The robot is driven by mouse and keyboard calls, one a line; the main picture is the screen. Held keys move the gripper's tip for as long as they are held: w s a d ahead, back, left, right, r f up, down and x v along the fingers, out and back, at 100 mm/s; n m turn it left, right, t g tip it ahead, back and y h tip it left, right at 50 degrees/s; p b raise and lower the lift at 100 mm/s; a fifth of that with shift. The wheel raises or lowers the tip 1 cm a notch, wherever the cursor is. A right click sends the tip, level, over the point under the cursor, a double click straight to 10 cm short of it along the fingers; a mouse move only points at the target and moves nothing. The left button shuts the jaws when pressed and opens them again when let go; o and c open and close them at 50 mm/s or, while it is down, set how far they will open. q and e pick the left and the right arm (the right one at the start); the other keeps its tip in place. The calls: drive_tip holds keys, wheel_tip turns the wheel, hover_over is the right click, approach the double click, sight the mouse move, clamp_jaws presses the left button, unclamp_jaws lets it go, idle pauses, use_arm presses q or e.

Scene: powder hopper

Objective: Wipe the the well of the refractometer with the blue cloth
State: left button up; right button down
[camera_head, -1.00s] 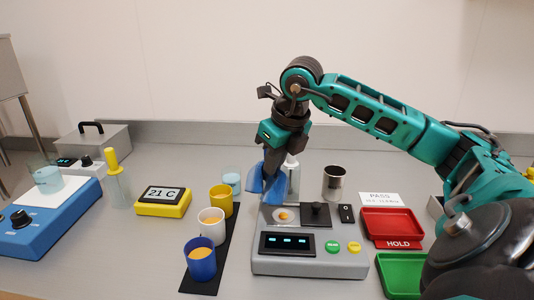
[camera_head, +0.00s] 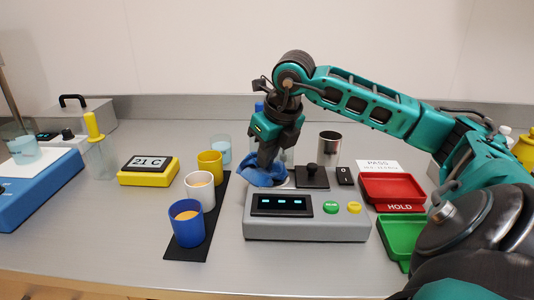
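The grey refractometer (camera_head: 307,228) stands at the middle front, with a lit display, a green and a yellow button, and a black knobbed block on top. The blue cloth (camera_head: 258,173) is crumpled against the left part of its top, over the well. The well is mostly hidden by the cloth and gripper; only a bit of its pale rim shows. My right gripper (camera_head: 268,158) is above the well and shut on the cloth, pointing down. My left gripper is not in view.
Yellow, white and blue (camera_head: 187,222) cups stand on a black mat (camera_head: 218,215) left of the refractometer. A steel cup (camera_head: 329,146) and a bottle stand behind it. Red (camera_head: 393,189) and green (camera_head: 402,235) trays lie to the right. A yellow 21 C display (camera_head: 149,171) is further left.

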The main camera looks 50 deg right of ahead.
drive_tip(key=shift+c, duration=1.4)
unclamp_jaws()
drive_tip(key=shift+f, duration=0.1)
drive_tip(key=shift+f+b, duration=0.85)
drive_tip(key=shift+f, duration=0.05)
drive_tip(key=shift+c, duration=0.5)
clamp_jaws()
